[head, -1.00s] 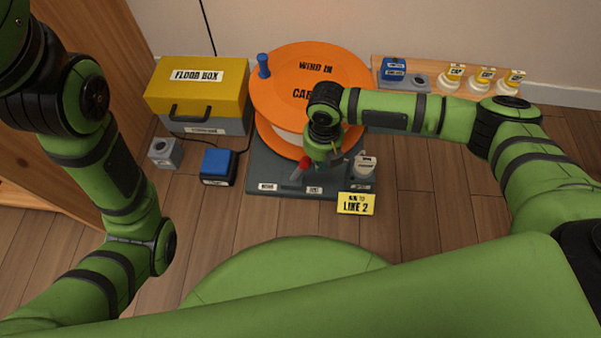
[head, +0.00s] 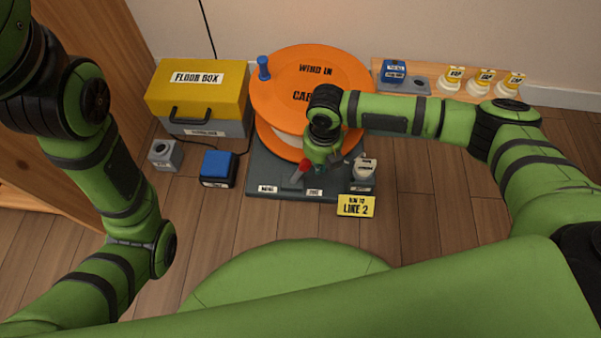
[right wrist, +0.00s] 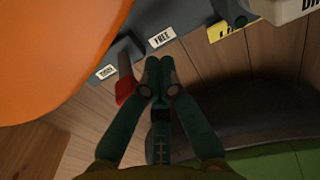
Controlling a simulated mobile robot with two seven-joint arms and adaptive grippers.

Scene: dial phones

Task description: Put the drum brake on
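The drum brake is a lever with a red grip (head: 305,165) at the front of the grey base (head: 256,160) under the orange drum (head: 285,95). The red grip also shows in the right wrist view (right wrist: 124,92). Its lever stands between a left label, too small to read, and a label that reads FREE (right wrist: 161,38). My right gripper (right wrist: 158,65) has its fingers together with nothing between them. It is just to the right of the lever; I cannot tell if they touch. My left gripper is out of view.
A white labelled part (head: 365,168) and a yellow LINE 2 sign (head: 356,205) are right of the lever. A blue box (head: 218,167), a grey box (head: 166,153) and a yellow floor box (head: 197,88) are on the left. A shelf with yellow-and-white pieces (head: 450,79) is at back right.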

